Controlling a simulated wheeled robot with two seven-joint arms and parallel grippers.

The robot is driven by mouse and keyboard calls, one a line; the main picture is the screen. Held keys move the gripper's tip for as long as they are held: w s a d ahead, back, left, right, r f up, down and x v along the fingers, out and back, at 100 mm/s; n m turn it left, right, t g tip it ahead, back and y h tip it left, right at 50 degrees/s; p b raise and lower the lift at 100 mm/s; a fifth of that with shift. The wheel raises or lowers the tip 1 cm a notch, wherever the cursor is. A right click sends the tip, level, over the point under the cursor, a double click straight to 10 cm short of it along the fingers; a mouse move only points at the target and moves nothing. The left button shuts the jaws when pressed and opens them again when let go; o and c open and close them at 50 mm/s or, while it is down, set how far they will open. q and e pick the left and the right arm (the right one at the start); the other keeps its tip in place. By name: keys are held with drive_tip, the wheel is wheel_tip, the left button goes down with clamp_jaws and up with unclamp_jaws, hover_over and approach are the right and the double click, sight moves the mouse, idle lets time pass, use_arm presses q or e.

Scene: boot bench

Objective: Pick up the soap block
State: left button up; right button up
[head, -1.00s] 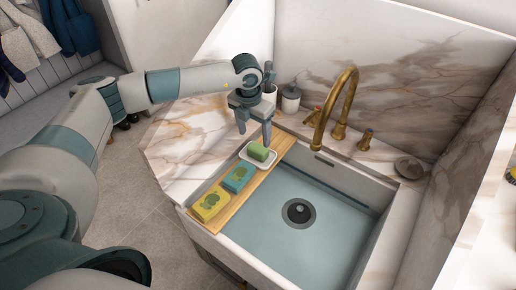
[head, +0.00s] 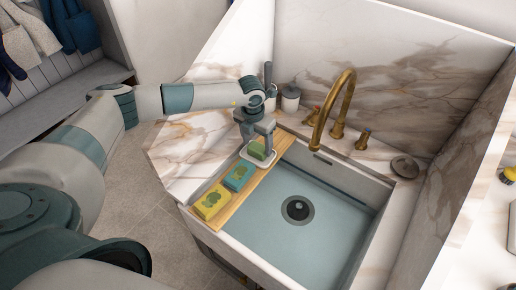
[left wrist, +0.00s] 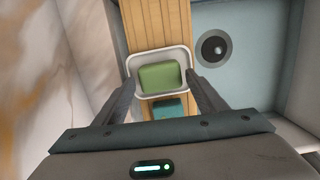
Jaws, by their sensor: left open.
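The green soap block (head: 257,149) rests in a small white dish (head: 247,160) at the far end of a wooden board. In the left wrist view the soap block (left wrist: 160,75) sits in the dish (left wrist: 185,55). My left gripper (head: 259,150) points down over the dish. Its jaws are open, one finger on each side of the soap (left wrist: 159,84), with a gap to both sides. In the head view the fingers partly hide the soap. My right gripper is not in view.
The wooden board (head: 258,184) spans the left of the sink (head: 330,231). On it lie a teal block (head: 238,177) and a yellow block (head: 212,202). A brass faucet (head: 345,95) stands behind the sink, and a lidded jar (head: 290,99) stands beyond the gripper.

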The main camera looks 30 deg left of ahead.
use_arm(q)
drive_tip(key=shift+w+f+p, duration=0.15)
drive_tip(key=shift+f+p, duration=0.05)
drive_tip(key=shift+f, duration=0.5)
drive_tip(key=shift+w+f+p, duration=0.1)
drive_tip(key=shift+f+p, duration=0.1)
drive_tip(key=shift+f, duration=0.5)
drive_tip(key=c, duration=0.9)
